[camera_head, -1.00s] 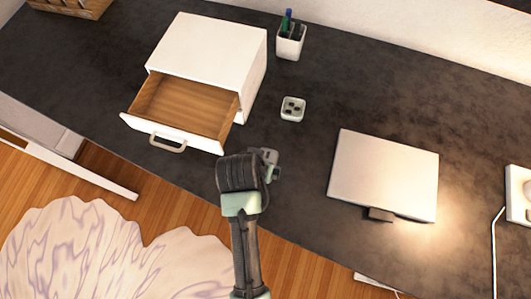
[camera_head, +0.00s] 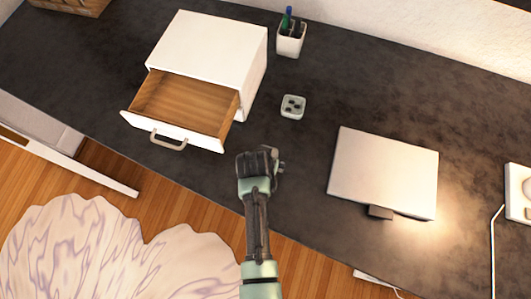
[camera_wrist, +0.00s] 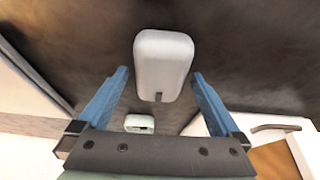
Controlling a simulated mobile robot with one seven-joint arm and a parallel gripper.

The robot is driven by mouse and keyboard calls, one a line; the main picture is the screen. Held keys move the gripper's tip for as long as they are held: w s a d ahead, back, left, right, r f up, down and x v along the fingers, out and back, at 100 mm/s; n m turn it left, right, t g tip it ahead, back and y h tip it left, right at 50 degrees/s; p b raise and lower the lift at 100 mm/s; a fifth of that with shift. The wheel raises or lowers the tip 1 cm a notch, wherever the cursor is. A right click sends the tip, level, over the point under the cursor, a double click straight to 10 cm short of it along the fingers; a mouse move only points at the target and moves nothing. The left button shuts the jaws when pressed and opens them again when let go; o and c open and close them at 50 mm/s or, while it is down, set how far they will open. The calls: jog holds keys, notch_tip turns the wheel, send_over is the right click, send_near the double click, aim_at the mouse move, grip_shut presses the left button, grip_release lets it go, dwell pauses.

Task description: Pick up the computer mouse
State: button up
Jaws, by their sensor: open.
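The computer mouse (camera_wrist: 163,60), a pale rounded block with a small dark slit, lies on the dark desk in the wrist view. My gripper (camera_wrist: 160,76) is open, with one blue finger on each side of the mouse in the picture. Neither finger visibly touches it; I cannot tell the height between them. In the head view my gripper (camera_head: 263,163) is over the desk's front part, right of the open drawer, and the mouse is hidden behind it.
A white cabinet (camera_head: 205,45) with an open drawer (camera_head: 185,105) stands left. A small white holder (camera_head: 293,106) and a pen cup (camera_head: 291,40) are behind my gripper.

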jog(key=shift+f, duration=0.35)
dwell(0.4)
jog(key=c, duration=1.3)
jog(key=shift+r, duration=0.1)
jog(key=shift+c, duration=0.2)
